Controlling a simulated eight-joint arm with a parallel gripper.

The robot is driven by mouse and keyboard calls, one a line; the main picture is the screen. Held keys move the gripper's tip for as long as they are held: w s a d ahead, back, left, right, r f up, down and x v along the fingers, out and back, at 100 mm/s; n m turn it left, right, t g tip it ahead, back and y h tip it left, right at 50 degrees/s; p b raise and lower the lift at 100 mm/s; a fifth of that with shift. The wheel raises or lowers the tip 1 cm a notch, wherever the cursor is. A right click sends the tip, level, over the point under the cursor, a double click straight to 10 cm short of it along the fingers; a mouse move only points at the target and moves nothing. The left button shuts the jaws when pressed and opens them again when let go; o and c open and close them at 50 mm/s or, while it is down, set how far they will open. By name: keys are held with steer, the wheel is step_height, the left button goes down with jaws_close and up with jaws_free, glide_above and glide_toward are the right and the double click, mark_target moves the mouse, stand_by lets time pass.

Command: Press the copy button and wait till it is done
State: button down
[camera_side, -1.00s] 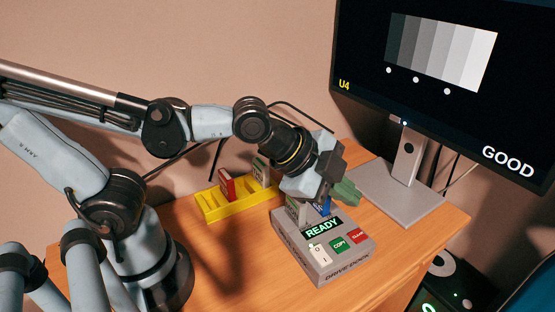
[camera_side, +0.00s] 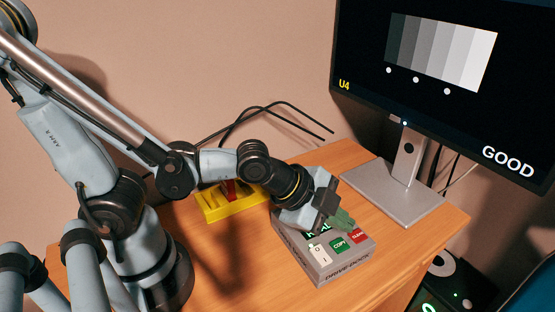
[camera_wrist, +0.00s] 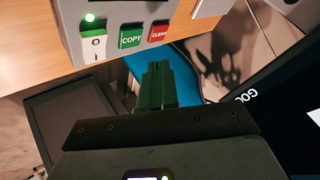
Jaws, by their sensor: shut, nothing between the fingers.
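The grey drive dock (camera_side: 322,267) sits on the wooden table. Its green COPY button (camera_side: 339,245) lies between the white power switch (camera_side: 319,252) and the red button (camera_side: 359,236). In the wrist view the COPY button (camera_wrist: 131,36) is at the top, the switch (camera_wrist: 93,44) is left of it with a lit green lamp above, and the red button (camera_wrist: 159,33) is right. My gripper (camera_side: 345,222) is shut and empty, just above the dock near the buttons, partly covering the display. Whether the green fingertips (camera_wrist: 155,72) touch anything cannot be told.
A yellow rack (camera_side: 225,208) with a red drive stands behind the dock, partly hidden by my arm. A monitor (camera_side: 440,85) showing grey bars and GOOD stands on a grey base (camera_side: 395,195) at the right. The table front left is clear.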

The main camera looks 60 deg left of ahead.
mark_target(335, 246)
steer(key=shift+f, duration=1.2)
steer(key=shift+f, duration=0.1)
stand_by(1.3)
steer(key=shift+f, duration=0.35)
steer(key=shift+f, duration=0.4)
stand_by(0.6)
steer(key=shift+r, duration=0.85)
steer(key=shift+r, duration=2.5)
